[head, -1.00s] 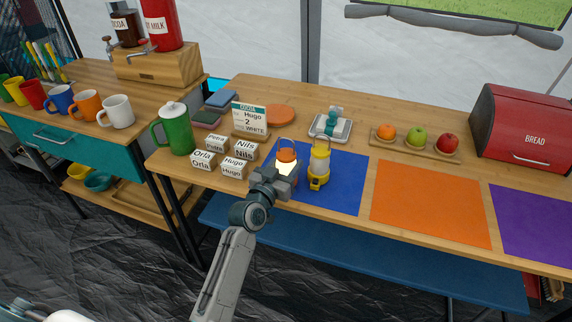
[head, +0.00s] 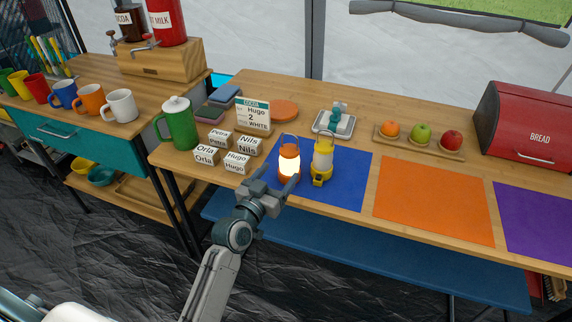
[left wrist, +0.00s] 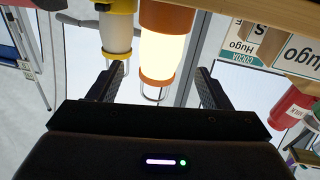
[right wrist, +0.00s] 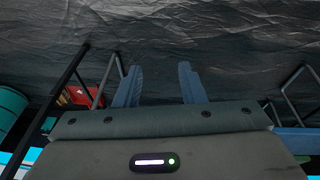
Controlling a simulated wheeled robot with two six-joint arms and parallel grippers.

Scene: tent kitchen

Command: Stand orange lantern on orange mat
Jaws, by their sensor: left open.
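The orange lantern (head: 289,163) stands upright and lit on the left part of the blue mat (head: 345,190). The yellow lantern (head: 322,158) stands just right of it on the same mat. The orange mat (head: 434,202) is bare, to the right of the blue one. My left gripper (head: 273,189) is open at the table's front edge, close in front of the orange lantern. In the left wrist view the orange lantern (left wrist: 164,45) shows between the fingers, with the yellow lantern (left wrist: 117,32) beside it. My right gripper (right wrist: 160,85) shows open and empty in the right wrist view.
Name blocks (head: 238,163) and a cocoa sign (head: 252,116) stand left of the lanterns. A green pot (head: 179,124) is at the left end. A fruit board (head: 419,147) and red bread box (head: 530,125) are behind. The purple mat (head: 538,218) is bare.

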